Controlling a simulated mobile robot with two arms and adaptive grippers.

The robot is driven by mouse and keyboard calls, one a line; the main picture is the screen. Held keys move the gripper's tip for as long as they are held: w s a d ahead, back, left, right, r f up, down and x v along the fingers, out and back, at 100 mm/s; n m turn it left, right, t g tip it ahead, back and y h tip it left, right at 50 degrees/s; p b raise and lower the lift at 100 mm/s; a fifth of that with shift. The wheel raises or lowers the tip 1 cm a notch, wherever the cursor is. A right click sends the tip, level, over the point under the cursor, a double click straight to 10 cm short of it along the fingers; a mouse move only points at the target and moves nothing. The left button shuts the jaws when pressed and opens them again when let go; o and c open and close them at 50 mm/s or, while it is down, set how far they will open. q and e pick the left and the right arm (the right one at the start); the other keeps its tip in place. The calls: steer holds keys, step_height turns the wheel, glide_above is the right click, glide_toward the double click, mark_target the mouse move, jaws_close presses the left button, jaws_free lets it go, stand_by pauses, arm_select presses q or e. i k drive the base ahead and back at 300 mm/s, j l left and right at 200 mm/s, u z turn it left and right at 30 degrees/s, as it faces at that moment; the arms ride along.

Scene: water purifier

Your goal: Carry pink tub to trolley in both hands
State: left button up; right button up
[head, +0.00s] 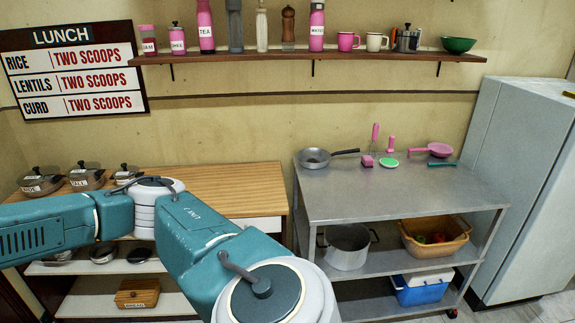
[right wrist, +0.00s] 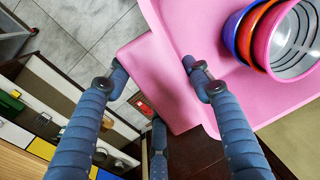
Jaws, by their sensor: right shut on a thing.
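The pink tub (right wrist: 178,95) fills the upper middle and right of the right wrist view. Stacked round bowls (right wrist: 258,28) in blue, orange and pink lie in it. My right gripper (right wrist: 154,72) is shut on the tub's edge, with a finger on either side of the pink wall. In the head view the steel trolley (head: 425,205) stands at centre right, with a wheel visible under its lower shelf. The tub and both grippers are outside the head view. A teal arm of mine crosses its lower left, and its hand is out of frame.
The trolley top holds a grey pan (head: 315,158), a pink pan (head: 438,149) and small utensils along its back; its front is bare. A wooden-topped counter (head: 225,185) stands left. A fridge (head: 530,190) stands close on the right. A loaded wall shelf (head: 345,56) hangs above.

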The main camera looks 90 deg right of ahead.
mark_target(395, 188)
steer(key=z, duration=1.45)
steer(key=l+z, duration=0.2)
steer(key=z, duration=0.2)
steer(key=i+l+z, duration=0.1)
steer(key=z, duration=0.3)
steer(key=l+z, duration=0.2)
steer(key=z, duration=0.2)
steer(key=i+l, duration=0.45)
steer(key=l, duration=0.15)
steer(key=i+l, duration=0.45)
steer(key=l, duration=0.15)
steer(key=i+l, duration=0.95)
steer(key=l, duration=0.2)
